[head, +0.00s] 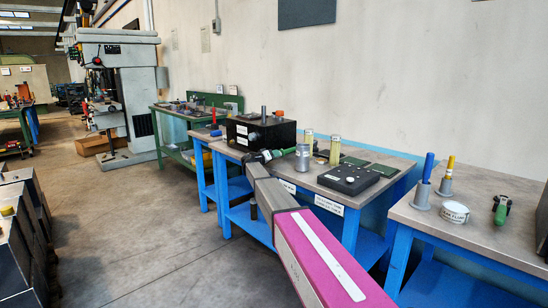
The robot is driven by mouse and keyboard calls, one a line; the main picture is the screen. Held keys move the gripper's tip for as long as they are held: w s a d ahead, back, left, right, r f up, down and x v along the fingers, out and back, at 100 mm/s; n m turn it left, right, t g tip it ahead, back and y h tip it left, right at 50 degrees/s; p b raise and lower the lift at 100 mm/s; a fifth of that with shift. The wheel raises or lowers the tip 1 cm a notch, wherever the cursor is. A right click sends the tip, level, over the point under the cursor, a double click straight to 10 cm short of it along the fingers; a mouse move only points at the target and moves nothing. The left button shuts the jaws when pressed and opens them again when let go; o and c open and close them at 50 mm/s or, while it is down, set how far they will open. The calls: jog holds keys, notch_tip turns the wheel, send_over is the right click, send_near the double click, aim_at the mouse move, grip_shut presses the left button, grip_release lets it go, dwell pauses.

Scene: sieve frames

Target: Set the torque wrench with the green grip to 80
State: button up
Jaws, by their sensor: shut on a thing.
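The green grip of a torque wrench (287,152) shows small at the near edge of the middle blue bench, pointing right and slightly up. My gripper (264,156) is a dark shape at the end of my arm, at the left end of this grip. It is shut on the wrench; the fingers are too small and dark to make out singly. The rest of the wrench is hidden or merges with the gripper. Its scale and setting cannot be read from here.
The right bench (455,236) holds blue- and yellow-handled tools, a round tin (454,212) and a green-and-black tool (501,209).

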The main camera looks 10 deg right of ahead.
jog(key=o, duration=0.9)
jog(key=shift+a, duration=0.1)
jog(key=v, duration=1)
jog(key=shift+s+a, duration=0.2)
jog(key=shift+a, duration=0.05)
